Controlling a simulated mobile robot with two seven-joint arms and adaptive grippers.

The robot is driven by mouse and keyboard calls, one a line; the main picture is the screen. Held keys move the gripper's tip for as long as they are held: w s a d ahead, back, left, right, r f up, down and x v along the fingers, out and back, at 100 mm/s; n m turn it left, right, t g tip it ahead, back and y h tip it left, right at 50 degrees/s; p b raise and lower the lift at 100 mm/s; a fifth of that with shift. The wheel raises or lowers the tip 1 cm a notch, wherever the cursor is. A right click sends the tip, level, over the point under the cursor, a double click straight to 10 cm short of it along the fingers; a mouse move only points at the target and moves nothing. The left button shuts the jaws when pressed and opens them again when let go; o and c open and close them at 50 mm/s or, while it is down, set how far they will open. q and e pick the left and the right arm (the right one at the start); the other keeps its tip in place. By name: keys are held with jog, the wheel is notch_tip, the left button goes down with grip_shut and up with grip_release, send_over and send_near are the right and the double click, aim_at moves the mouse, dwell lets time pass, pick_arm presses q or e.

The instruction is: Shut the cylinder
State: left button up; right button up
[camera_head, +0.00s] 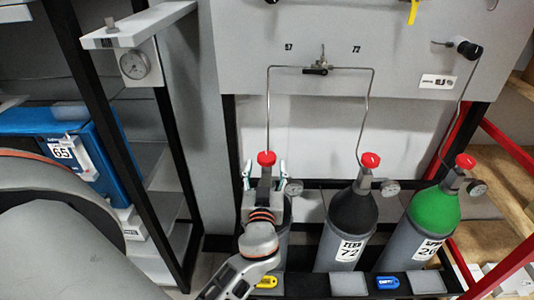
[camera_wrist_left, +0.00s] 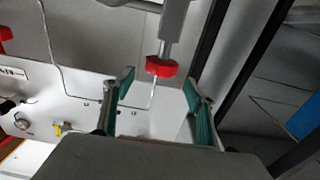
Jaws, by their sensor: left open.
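Three gas cylinders stand in a row in the head view, each with a red valve knob on top. The left cylinder (camera_head: 283,238) is mostly hidden behind my left gripper. Its red knob (camera_head: 266,158) shows between the fingers. My left gripper (camera_head: 265,168) is open, with one green-padded finger on each side of that knob. In the left wrist view the red knob (camera_wrist_left: 161,67) lies just past the gap between the fingertips (camera_wrist_left: 158,88); I see no contact. The middle cylinder (camera_head: 353,212) has a black shoulder and label 72. The right cylinder (camera_head: 434,212) has a green shoulder. My right gripper is not in view.
A grey panel (camera_head: 395,35) behind the cylinders carries thin pipes and a small valve (camera_head: 316,70). Pressure gauges (camera_head: 294,187) stick out beside the knobs. A black frame and shelf with a blue box (camera_head: 60,128) stand left. A red-framed wooden shelf (camera_head: 508,172) stands right.

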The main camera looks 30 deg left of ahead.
aim_at(266, 163)
pick_arm(q)
jog(key=p+x, duration=0.1)
jog(key=x, duration=0.4)
jog(key=shift+w+a, duration=0.3)
jog(key=shift+w, duration=0.15)
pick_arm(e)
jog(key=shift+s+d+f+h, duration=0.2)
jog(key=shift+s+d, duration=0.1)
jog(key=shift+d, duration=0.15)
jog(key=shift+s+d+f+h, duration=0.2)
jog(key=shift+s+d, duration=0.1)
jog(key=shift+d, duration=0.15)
pick_arm(q)
jog(key=c, duration=1.1)
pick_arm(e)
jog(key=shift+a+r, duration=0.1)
